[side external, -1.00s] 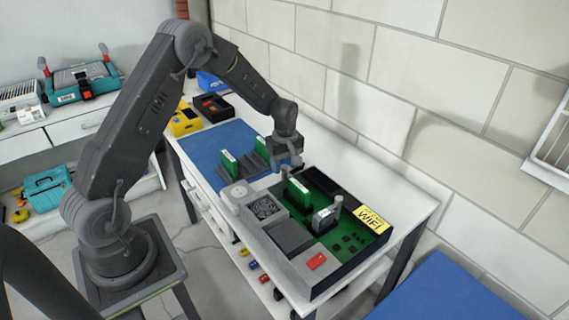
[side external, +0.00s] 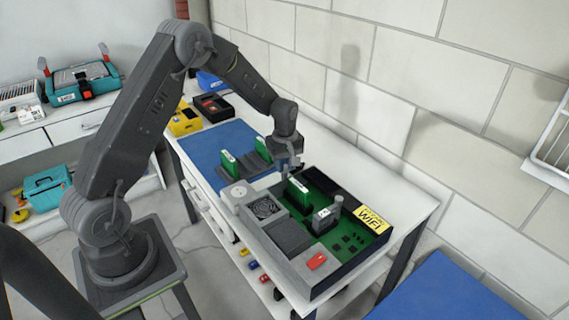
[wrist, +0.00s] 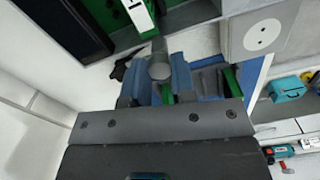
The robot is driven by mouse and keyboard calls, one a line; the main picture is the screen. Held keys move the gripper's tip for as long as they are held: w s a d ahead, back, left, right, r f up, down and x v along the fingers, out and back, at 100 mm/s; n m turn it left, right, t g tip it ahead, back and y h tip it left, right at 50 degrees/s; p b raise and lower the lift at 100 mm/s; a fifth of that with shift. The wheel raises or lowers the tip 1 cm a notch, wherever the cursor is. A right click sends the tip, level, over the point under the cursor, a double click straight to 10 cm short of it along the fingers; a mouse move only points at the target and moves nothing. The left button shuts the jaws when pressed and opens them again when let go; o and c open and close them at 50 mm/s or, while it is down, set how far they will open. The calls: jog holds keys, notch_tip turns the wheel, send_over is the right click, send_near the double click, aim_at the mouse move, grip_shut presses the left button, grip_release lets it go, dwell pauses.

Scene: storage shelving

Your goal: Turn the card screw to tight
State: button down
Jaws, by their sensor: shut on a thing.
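The grey round card screw (wrist: 160,69) shows between the blue finger pads of my gripper (wrist: 160,82) in the wrist view. My gripper (side external: 287,170) is shut on it, at the left end of the standing green card (side external: 299,193) in the side view. The card's white-labelled edge (wrist: 139,14) is just beyond the screw in the wrist view. The card stands on the green board inside the open case (side external: 318,264). In the side view my fingers hide the screw. How tight it is cannot be told.
A second card with a white label (side external: 325,214) and a grey post (side external: 338,204) stand nearby in the case. A yellow WiFi sign (side external: 370,220) is on its right. More green cards (side external: 229,162) stand in holders on the blue mat (side external: 205,143).

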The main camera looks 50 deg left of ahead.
aim_at(285, 167)
jog(key=m, duration=1.3)
jog(key=shift+m, duration=2.2)
jog(key=c, duration=0.9)
grip_release()
jog(key=shift+c, duration=0.2)
notch_tip(285, 167, up, 14)
